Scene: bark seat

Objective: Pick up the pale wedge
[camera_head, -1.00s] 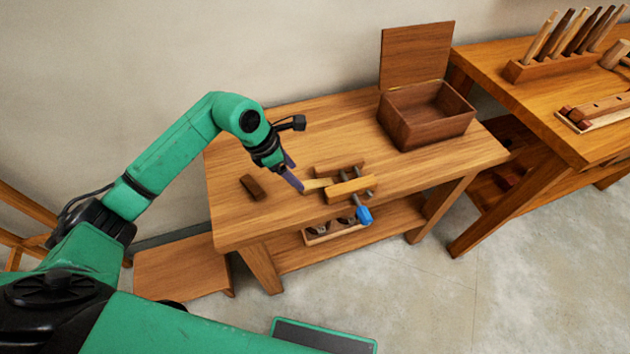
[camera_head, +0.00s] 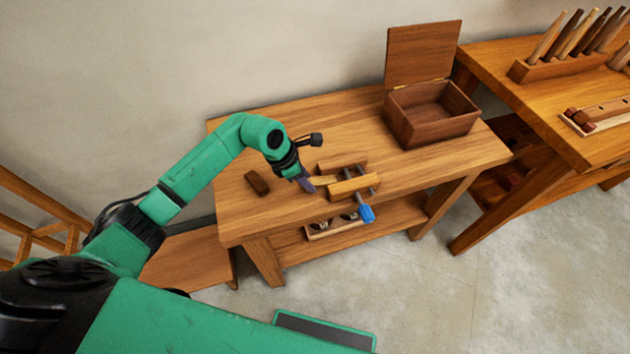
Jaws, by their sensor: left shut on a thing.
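The pale wedge (camera_head: 324,180) is a small light piece of wood at the left end of the wooden clamp (camera_head: 352,186) on the workbench. My left gripper (camera_head: 308,185) reaches down from the left and is shut on the wedge's left end. The gripper fingers hide part of the wedge. I cannot tell whether the wedge still touches the clamp or the bench top. My right gripper is not in view.
A dark wood block (camera_head: 257,182) lies left of my gripper on the workbench (camera_head: 335,126). An open lidded box (camera_head: 430,125) stands at the bench's back right. A second table (camera_head: 535,105) with tools stands right. The bench's middle is clear.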

